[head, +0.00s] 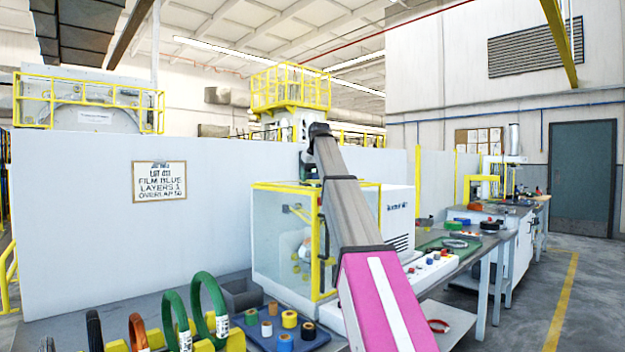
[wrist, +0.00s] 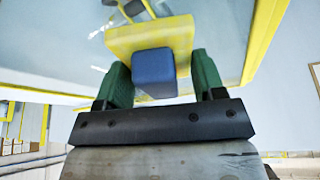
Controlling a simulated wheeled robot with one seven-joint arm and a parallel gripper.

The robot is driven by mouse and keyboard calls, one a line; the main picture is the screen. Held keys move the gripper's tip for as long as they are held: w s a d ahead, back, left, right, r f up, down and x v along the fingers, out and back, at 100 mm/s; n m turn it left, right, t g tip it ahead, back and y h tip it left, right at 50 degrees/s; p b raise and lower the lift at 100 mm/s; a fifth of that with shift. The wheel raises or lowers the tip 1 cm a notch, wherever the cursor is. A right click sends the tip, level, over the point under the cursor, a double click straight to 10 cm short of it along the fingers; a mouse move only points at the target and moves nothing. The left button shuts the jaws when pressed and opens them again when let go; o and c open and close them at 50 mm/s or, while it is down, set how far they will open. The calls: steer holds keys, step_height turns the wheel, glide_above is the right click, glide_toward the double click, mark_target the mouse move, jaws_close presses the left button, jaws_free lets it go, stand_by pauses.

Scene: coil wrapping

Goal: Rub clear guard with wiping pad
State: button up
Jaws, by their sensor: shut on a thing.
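The clear guard (head: 286,245) is a see-through panel in a yellow frame on the white machine, centre of the head view. In the wrist view, the guard (wrist: 222,22) fills the upper middle, with yellow frame bars at its edges. My gripper (wrist: 160,72) has two green fingers shut on the wiping pad's blue block. The wiping pad (wrist: 122,40) has a yellow face plate turned towards the guard. I cannot tell whether the pad touches the panel. In the head view my gripper and the pad cannot be made out behind my arm.
Green rings (head: 208,305) and an orange ring (head: 138,331) stand on yellow holders at lower left. A blue tray (head: 252,334) holds several small coloured rolls. A bench (head: 490,238) with rings and parts runs to the right. The floor (head: 535,290) at right is clear.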

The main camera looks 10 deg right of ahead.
steer(key=shift+r, duration=2.7)
steer(key=shift+r, duration=0.1)
steer(key=shift+r, duration=1.4)
